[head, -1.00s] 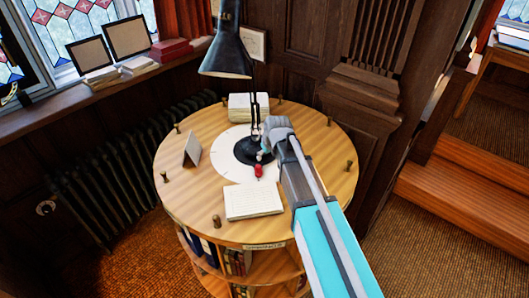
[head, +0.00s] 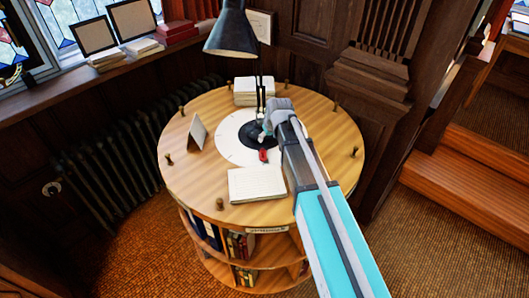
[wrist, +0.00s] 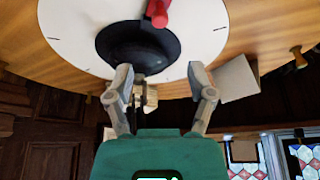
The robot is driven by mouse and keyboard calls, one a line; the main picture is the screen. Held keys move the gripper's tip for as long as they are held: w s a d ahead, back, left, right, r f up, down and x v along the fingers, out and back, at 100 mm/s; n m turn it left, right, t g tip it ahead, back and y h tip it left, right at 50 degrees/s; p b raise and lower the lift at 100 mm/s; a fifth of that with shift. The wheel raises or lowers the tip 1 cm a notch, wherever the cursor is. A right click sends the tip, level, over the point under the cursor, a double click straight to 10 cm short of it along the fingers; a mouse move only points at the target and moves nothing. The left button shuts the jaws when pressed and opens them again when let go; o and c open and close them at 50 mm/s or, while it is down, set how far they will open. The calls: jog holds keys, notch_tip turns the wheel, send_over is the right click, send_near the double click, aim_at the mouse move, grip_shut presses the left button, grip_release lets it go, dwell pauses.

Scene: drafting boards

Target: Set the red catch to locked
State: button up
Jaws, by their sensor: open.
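The red catch (head: 263,155) is a small red piece on a white dial plate (head: 230,149) on the round wooden table, at the front edge of the black lamp base. In the wrist view, the catch (wrist: 157,12) shows at the top edge, partly cut off, and the dial (wrist: 70,20) has dark tick marks. My gripper (wrist: 160,75) is open and empty, its two fingers apart below the catch in that view. In the head view, my gripper (head: 266,132) is just behind the catch, by the lamp base. No locked marking is readable.
A black desk lamp (head: 232,35) rises close behind my gripper. An open notebook (head: 257,184) lies in front, a folded card (head: 197,133) stands left, and a paper stack (head: 258,91) lies behind. Several short pegs line the table rim.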

aim_at(263, 150)
jog(key=shift+b+x, duration=5.15)
jog(key=shift+x, duration=0.75)
grip_shut()
